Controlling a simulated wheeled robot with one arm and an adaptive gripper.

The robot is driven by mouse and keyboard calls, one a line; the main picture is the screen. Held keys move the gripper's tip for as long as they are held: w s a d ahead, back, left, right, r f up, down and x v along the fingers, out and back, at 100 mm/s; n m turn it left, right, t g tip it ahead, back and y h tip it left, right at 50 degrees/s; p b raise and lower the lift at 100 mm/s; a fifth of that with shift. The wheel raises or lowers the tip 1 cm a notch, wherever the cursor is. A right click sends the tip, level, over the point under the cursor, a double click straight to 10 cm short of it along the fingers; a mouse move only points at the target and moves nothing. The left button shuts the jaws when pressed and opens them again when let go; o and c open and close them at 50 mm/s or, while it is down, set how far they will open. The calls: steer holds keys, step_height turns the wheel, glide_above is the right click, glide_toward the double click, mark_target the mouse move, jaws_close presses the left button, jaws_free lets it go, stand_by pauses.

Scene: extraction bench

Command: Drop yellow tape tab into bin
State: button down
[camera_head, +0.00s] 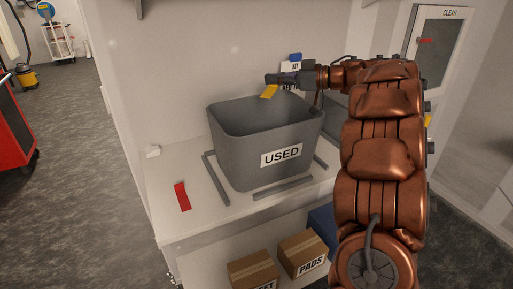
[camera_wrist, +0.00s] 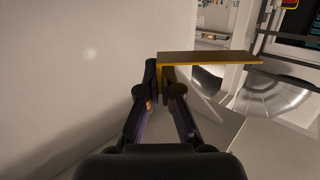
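The yellow tape tab (camera_head: 269,91) is at the tip of my gripper (camera_head: 272,79), over the back part of the grey bin in the head view. The bin (camera_head: 232,147) is open-topped, labelled USED, and stands on a white bench. In the wrist view the tab (camera_wrist: 210,58) is a flat plate with a short upright part between the fingertips of my gripper (camera_wrist: 164,75). The fingers are closed on that part. The tab's exact height above the bin rim is hard to tell, and the bin's floor is hidden.
A red strip (camera_head: 182,196) lies on the white bench (camera_head: 168,222) left of the bin. Grey rails (camera_head: 283,188) lie around the bin's base. Cardboard boxes (camera_head: 302,253) sit on the lower shelf. A wall stands close behind the bin. A cabinet marked CLEAN (camera_head: 436,45) is at right.

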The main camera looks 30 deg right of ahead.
steer(key=c, duration=1.2)
jaws_free()
steer(key=shift+c, duration=0.2)
step_height(320, 180, up, 10)
steer(key=shift+f, duration=0.1)
